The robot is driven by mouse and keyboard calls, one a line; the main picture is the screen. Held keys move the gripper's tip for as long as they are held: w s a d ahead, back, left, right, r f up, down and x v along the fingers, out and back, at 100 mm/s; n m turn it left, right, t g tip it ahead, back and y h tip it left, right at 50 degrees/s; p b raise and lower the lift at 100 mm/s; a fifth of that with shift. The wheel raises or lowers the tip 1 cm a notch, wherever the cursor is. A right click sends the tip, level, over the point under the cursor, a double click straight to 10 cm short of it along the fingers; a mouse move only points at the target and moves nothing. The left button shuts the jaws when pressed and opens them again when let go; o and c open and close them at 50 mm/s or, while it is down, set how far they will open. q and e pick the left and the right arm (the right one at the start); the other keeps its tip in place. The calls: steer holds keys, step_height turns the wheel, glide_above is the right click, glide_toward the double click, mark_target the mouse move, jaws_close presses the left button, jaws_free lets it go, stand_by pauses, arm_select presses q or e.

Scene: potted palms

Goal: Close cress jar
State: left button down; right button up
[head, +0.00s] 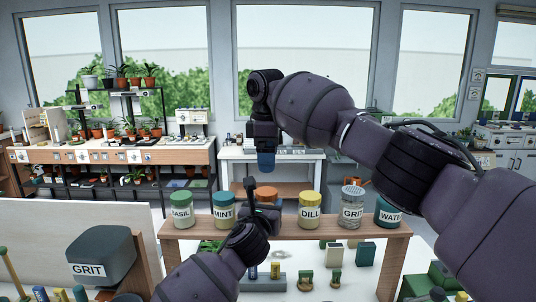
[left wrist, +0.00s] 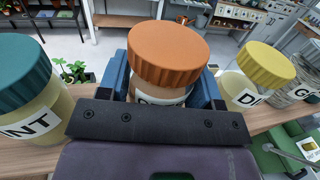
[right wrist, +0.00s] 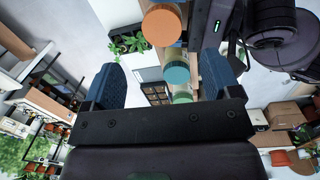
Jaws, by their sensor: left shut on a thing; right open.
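The cress jar, with a ridged orange lid (head: 266,194), stands on the wooden shelf between the mint and dill jars, partly hidden by my left arm. In the left wrist view the orange lid (left wrist: 168,52) sits on top of the jar (left wrist: 160,97), whose label is mostly hidden. My left gripper (head: 262,210) is shut on the jar body below the lid, a blue finger on each side.
The basil jar (head: 181,211) and mint jar (head: 223,210) stand left on the shelf (head: 290,233). The dill jar (head: 310,210), grit shaker (head: 352,208) and water jar (head: 388,213) stand right. A grey grit bin (head: 103,252) is at front left. Small tools and blocks lie below the shelf.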

mark_target(269, 191)
arm_select(q)
steer(key=shift+d+r, duration=0.1)
steer(key=shift+d, duration=0.05)
steer(key=shift+r, duration=0.1)
arm_select(e)
steer(key=n, duration=0.5)
steer(key=r+n, duration=0.1)
steer(key=n, duration=0.8)
steer(key=shift+s+r+n, duration=0.15)
steer(key=shift+n, duration=0.15)
steer(key=shift+f, duration=4)
steer(key=shift+c, duration=0.5)
jaws_close()
